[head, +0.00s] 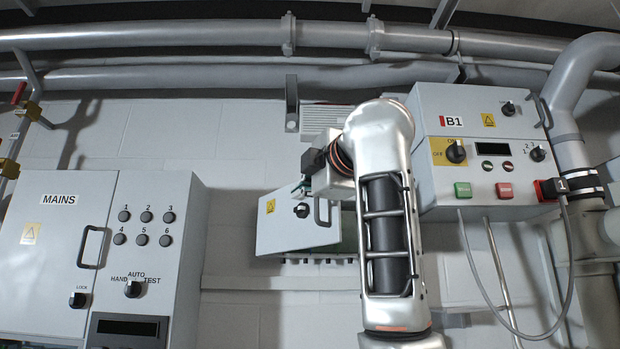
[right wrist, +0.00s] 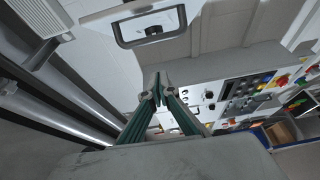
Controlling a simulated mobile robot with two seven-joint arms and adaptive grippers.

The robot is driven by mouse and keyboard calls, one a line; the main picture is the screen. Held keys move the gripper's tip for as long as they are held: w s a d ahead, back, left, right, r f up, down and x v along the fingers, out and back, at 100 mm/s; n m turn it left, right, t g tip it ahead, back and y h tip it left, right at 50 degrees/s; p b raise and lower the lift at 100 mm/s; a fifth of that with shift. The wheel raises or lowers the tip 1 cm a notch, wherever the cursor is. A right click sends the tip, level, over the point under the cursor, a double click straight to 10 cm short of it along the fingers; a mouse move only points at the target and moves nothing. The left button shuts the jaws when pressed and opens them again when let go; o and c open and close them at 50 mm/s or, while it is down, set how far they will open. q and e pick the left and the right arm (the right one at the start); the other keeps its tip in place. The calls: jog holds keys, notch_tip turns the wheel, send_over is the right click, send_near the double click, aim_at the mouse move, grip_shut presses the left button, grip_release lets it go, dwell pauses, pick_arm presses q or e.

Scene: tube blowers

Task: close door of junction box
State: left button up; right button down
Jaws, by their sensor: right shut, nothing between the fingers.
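The junction box door (head: 283,228) is a small light-grey panel with a yellow warning sticker, a black knob and a handle. It stands at an angle to its box, partly open, with a green strip of the interior showing below it. My right arm hides the right side of the box. My right gripper (head: 303,188) is at the door's top edge in the head view; contact cannot be told. In the right wrist view its green fingers (right wrist: 156,92) are closed together and empty. A handle with a dark knob (right wrist: 153,29) shows above the fingertips there. My left gripper is out of view.
The MAINS cabinet (head: 55,255) stands at the left. The B1 control box (head: 463,130) is close to the right of my arm, with a hanging cable (head: 472,250). Pipes (head: 200,38) run overhead. Bare wall lies between MAINS and the junction box.

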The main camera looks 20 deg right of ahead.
jog(key=w+d+p, duration=0.1)
jog(key=w+d, duration=0.2)
jog(key=shift+w+d+p, duration=0.15)
jog(key=shift+w+p, duration=0.05)
jog(key=shift+p, duration=0.15)
jog(key=shift+d, duration=0.15)
